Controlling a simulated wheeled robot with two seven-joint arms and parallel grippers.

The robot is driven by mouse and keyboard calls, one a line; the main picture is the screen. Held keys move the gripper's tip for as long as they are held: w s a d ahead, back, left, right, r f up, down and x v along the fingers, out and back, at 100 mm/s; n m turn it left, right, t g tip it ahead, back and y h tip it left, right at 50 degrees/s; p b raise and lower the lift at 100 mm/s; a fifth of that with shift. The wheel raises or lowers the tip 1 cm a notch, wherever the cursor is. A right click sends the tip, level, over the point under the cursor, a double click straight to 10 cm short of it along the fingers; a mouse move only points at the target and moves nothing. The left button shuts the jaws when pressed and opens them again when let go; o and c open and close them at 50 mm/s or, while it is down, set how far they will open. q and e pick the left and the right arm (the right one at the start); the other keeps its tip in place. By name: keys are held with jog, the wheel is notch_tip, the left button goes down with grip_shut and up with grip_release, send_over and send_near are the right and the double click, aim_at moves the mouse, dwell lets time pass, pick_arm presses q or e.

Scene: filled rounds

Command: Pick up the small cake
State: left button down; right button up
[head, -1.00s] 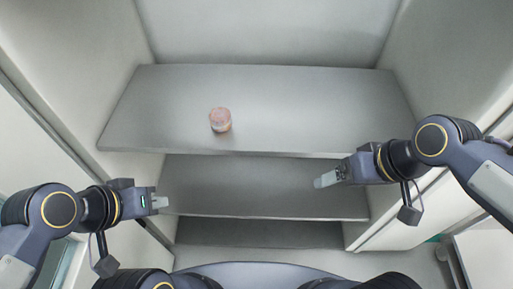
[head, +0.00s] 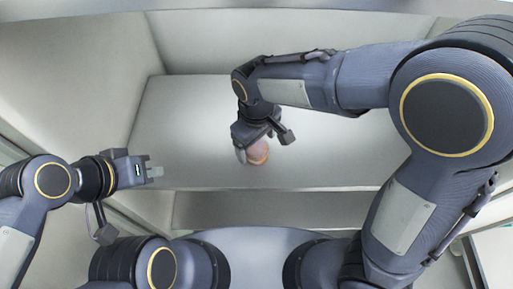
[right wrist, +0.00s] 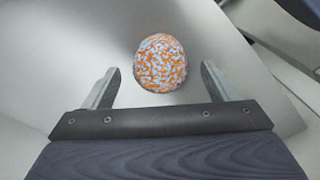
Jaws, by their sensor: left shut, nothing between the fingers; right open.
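The small cake (head: 259,153) stands on the upper grey shelf, partly hidden in the head view by my right gripper (head: 247,150). In the right wrist view the cake (right wrist: 160,63) shows a round top speckled orange and pale blue. My right gripper (right wrist: 158,90) is open, with one finger to each side of the cake and gaps on both sides. The cake lies at or a little beyond the fingertips. My left gripper (head: 154,173) is shut and empty, left of the shelf's front edge and away from the cake.
The upper shelf (head: 180,130) is otherwise bare where it shows. A lower shelf (head: 260,208) lies below its front edge. Pale walls (head: 75,75) stand at the left and back.

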jog(key=shift+s+f, duration=0.1)
jog(key=shift+f, duration=1.35)
jog(key=c, duration=0.8)
jog(key=shift+o, duration=0.2)
jog(key=shift+r, duration=0.15)
